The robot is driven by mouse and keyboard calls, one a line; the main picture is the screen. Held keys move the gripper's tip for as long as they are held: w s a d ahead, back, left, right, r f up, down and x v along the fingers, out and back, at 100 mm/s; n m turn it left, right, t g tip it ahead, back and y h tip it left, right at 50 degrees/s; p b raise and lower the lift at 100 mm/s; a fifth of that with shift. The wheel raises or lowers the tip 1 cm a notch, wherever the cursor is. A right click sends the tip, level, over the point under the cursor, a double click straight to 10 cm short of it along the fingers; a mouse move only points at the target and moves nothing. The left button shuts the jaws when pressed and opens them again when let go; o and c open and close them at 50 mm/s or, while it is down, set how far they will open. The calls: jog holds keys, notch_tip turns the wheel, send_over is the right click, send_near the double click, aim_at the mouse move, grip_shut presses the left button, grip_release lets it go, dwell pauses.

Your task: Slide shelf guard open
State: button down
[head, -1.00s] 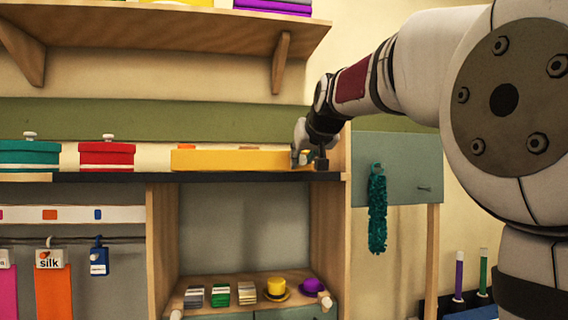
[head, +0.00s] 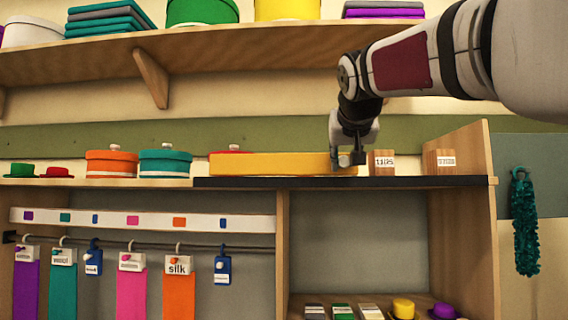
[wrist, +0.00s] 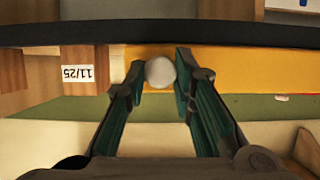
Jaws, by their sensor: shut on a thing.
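The shelf guard is a long yellow bar (head: 270,164) standing along the front of the middle shelf, above its dark edge strip (head: 420,183). My gripper (head: 347,160) is at the guard's right end. In the wrist view, my gripper's fingers (wrist: 160,75) are closed around a round white knob (wrist: 160,71) in front of the yellow guard (wrist: 250,68). To the right of the guard, two wooden blocks with white labels (head: 382,162) (head: 440,161) stand uncovered. A red lidded box (head: 232,150) is mostly hidden behind the guard.
Teal (head: 166,164) and orange (head: 111,164) lidded boxes stand left of the guard. A wooden side panel (head: 465,150) closes the shelf's right end. A higher shelf (head: 230,48) hangs above. A teal garland (head: 525,222) hangs at right.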

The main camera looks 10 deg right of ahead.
jog(key=shift+a, duration=0.15)
jog(key=c, duration=1.3)
grip_release()
jog(key=shift+c, duration=0.2)
jog(key=v, duration=1.2)
